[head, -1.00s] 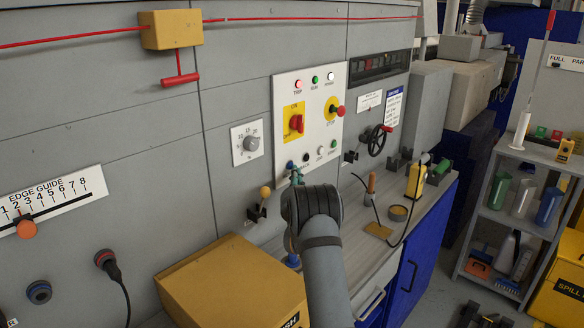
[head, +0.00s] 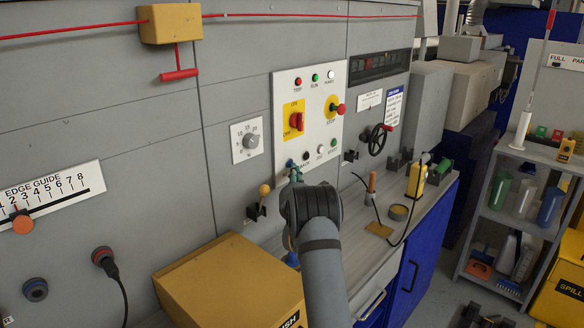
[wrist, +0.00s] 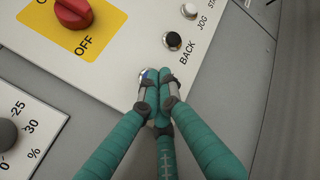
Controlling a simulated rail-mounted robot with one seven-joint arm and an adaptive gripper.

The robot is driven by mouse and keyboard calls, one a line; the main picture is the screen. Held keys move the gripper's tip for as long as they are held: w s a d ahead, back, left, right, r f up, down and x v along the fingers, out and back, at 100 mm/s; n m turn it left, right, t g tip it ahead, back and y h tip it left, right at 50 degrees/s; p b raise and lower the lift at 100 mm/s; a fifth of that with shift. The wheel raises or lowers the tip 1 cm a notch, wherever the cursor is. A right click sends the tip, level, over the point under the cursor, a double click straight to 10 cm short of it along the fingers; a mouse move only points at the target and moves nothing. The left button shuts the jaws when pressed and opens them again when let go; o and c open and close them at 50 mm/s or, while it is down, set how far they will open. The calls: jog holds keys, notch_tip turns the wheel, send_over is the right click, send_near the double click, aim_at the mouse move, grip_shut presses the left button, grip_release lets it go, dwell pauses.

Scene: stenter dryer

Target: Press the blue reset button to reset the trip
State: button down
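The control panel (head: 312,120) is white and stands on the grey machine wall. The blue reset button (wrist: 147,74) is at its lower left edge, mostly hidden behind my fingertips; a bit of blue also shows in the head view (head: 290,163). My gripper (wrist: 158,78) has teal fingers, shut together with nothing between them. Its tips are at the button and seem to touch it; how far it is pushed in cannot be told. In the head view my wrist hides most of the gripper. The TRIP lamp (head: 298,82) is dull red and looks unlit.
The black BACK button (wrist: 172,41) and white JOG button (wrist: 189,11) are close beside the fingertips. A red ON/OFF switch (head: 296,121) and red STOP knob (head: 338,109) are above. A yellow-knobbed lever (head: 265,190) and yellow box (head: 232,282) are lower left.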

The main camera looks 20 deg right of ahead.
jog(key=shift+a, duration=0.1)
jog(key=s+d+b, duration=0.2)
jog(key=s+b, duration=0.2)
jog(key=s, duration=0.1)
jog(key=shift+s+d, duration=0.25)
jog(key=shift+d, duration=0.15)
jog(key=shift+w, duration=0.1)
dwell(0.4)
